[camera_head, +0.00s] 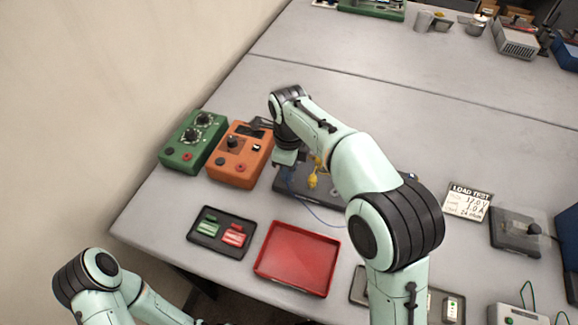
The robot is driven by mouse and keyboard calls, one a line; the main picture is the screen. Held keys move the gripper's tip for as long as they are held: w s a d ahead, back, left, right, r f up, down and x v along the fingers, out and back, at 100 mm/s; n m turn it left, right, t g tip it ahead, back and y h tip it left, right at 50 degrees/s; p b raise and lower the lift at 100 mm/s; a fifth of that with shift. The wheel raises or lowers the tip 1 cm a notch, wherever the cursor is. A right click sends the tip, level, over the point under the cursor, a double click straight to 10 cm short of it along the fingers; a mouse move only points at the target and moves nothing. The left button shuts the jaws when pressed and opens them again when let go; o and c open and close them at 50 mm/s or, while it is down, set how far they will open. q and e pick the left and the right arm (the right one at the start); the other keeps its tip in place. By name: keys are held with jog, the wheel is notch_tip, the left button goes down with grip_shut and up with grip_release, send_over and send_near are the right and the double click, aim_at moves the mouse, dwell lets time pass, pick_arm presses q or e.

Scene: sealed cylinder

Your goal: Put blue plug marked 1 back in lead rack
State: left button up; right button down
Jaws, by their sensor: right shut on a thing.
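My right gripper (287,158) points down near the right side of the orange box, above the back left of a dark flat base (318,198). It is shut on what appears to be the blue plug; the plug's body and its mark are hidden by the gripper. A thin blue lead (296,194) runs down from beneath the gripper and curves right across the base. A yellow plug or lead (313,180) shows beside my right forearm, above the base. I cannot tell which part is the lead rack, as my right arm covers much of it. My left gripper is outside the view.
An orange box (231,170) and a green box (183,158) with knobs stand left of the gripper. A black tray (193,238) with green and red pieces and an empty red tray (297,262) lie in front. A LOAD TEST card (467,202) stands right.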

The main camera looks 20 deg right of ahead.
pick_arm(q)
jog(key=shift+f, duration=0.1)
pick_arm(e)
jog(key=shift+f, duration=0.15)
jog(key=c, duration=0.9)
grip_release()
jog(key=shift+o, duration=0.2)
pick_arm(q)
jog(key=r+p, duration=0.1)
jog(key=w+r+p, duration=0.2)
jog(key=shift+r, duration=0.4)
pick_arm(e)
notch_tip(320, 180, up, 14)
jog(key=shift+f, duration=0.25)
